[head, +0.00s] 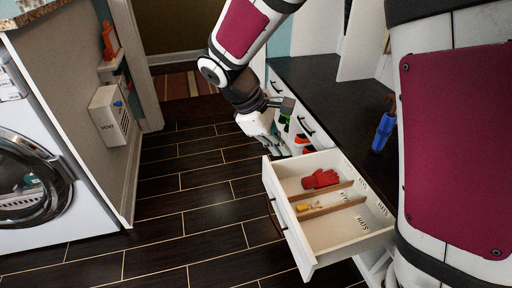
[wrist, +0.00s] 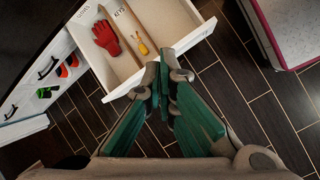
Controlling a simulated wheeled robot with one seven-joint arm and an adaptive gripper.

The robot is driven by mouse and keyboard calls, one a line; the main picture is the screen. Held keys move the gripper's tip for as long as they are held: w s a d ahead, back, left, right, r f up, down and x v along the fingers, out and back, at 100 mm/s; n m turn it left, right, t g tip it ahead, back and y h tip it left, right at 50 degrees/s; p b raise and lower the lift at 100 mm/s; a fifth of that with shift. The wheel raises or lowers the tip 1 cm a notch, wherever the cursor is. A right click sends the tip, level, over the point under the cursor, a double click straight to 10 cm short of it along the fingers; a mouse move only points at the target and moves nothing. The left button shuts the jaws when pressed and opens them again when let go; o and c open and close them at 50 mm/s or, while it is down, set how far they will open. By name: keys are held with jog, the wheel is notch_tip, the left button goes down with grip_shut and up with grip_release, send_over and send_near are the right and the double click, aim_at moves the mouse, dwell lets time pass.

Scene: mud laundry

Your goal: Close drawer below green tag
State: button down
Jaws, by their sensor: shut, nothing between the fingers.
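A white drawer (head: 292,226) stands pulled out from the dark-topped bench, its dark handle (head: 273,218) on the front. The drawer, glove and yellow item also show in the wrist view (wrist: 190,38). My gripper (head: 279,152) is shut and empty, near the drawer's far front corner. In the wrist view its teal fingers overlap the drawer's front edge; contact cannot be told. No green tag is clear; small green items (wrist: 44,92) show beside the drawer.
The bench top (head: 340,110) holds a blue item (head: 384,130). Red items (wrist: 72,60) and dark handles (wrist: 48,68) lie along the bench front. A washer (head: 30,185) stands at left. The dark tiled floor (head: 190,205) between is clear.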

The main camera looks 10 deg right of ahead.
jog(key=w+a+f+n+h+b, duration=0.1)
jog(key=w+a+f+n+b, duration=0.15)
jog(key=f, duration=0.55)
jog(key=w+a+f+n+h+b, duration=0.1)
jog(key=w+a+f+n+b, duration=0.15)
jog(key=f, duration=0.45)
jog(key=n+t+h+b, duration=0.1)
jog(key=n+b, duration=0.2)
jog(key=b, duration=0.7)
send_near(283, 207)
jog(key=shift+x, duration=2.35)
jog(key=shift+s+a+f, duration=0.1)
jog(key=shift+s, duration=0.05)
